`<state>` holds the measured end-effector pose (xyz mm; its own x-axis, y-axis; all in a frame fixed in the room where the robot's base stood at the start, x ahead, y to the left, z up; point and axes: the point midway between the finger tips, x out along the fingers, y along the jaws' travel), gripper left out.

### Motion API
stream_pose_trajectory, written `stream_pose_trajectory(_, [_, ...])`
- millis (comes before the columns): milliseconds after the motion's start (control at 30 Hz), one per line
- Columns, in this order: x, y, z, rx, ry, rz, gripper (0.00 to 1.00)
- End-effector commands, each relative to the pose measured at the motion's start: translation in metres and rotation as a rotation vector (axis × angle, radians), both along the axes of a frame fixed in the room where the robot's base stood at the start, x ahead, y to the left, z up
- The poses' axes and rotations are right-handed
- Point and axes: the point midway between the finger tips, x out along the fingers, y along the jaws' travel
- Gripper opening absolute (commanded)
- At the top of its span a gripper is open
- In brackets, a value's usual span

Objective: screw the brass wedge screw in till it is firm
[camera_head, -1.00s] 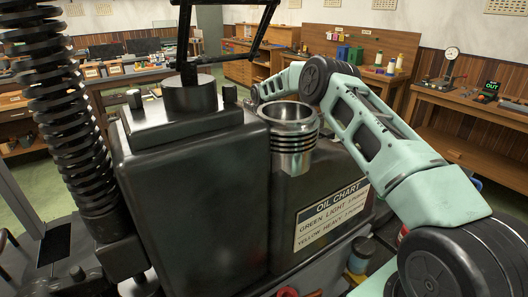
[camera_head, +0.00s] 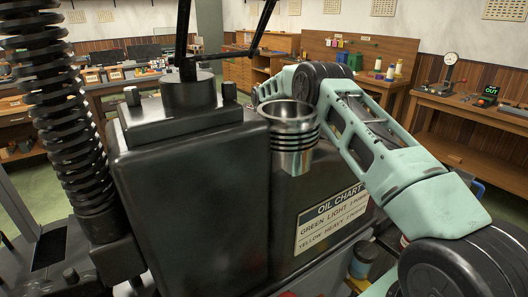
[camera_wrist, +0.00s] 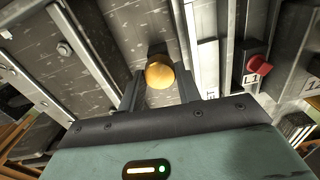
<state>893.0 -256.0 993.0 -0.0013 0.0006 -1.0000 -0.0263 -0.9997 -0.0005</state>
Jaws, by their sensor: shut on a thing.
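The brass wedge screw (camera_wrist: 159,72) shows in the wrist view as a round, golden head in front of a dark slot in the grey metal face. My gripper (camera_wrist: 160,86) is in the wrist view, with one dark finger on each side of the head, shut on it. The screw's shank and how deep it sits are hidden behind the head. In the head view my pale green arm reaches away behind the dark machine (camera_head: 190,190), and the gripper and screw are hidden there.
A red knob (camera_wrist: 258,62) sticks out right of the screw. Metal rails (camera_wrist: 84,45) run along the left. In the head view, a steel cup (camera_head: 292,135) and the oil chart plate (camera_head: 331,217) are close to my arm. Benches stand behind.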

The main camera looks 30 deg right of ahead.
Motion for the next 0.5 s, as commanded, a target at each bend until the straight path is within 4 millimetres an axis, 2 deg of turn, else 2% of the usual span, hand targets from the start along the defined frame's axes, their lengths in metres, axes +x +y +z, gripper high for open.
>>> stream_pose_trajectory(433, [0.0015,-0.0005,0.0031,-0.002,-0.006,-0.009,0.11])
stream_pose_trajectory(467, [0.0015,-0.0005,0.0031,-0.002,-0.006,-0.009,0.39])
stream_pose_trajectory(500, [0.0015,-0.0005,0.0030,-0.002,-0.006,-0.009,0.50])
